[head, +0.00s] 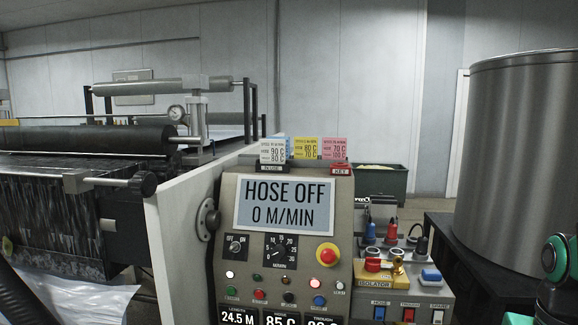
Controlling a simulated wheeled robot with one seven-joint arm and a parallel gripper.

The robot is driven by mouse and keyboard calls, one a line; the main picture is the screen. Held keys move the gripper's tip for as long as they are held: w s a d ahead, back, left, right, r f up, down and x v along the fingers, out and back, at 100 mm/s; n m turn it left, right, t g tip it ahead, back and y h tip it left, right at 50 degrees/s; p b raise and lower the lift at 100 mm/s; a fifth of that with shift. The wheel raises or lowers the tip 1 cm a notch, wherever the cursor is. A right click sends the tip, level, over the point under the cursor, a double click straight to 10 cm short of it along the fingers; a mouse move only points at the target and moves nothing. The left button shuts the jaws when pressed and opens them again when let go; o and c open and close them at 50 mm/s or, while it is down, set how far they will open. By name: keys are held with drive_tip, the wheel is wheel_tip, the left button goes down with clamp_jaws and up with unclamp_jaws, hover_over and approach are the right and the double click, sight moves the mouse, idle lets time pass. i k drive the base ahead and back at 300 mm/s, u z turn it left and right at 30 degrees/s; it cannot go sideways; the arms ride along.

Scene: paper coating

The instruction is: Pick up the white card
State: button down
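The white card (272,151) stands upright on top of the grey control panel, at its left end. It has dark print that seems to read 90 C and 80 C. A small dark label sits at its foot. A blue card (286,140) shows partly behind it. A yellow card (306,149) and a pink card (334,149) stand just to its right. My gripper is not in view; only a dark and teal part of my arm shows at the lower right edge, well apart from the cards.
The control panel (227,190) has a display reading HOSE OFF, knobs, buttons and a red stop button (327,255). An isolator box (385,283) with coloured plugs stands at its right. A large metal drum (520,160) fills the right. Rollers (80,139) lie at left.

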sight(272, 151)
drive_tip(key=k, duration=0.5)
drive_tip(key=z, duration=0.7)
drive_tip(key=i, duration=1.6)
drive_tip(key=u, duration=1.95)
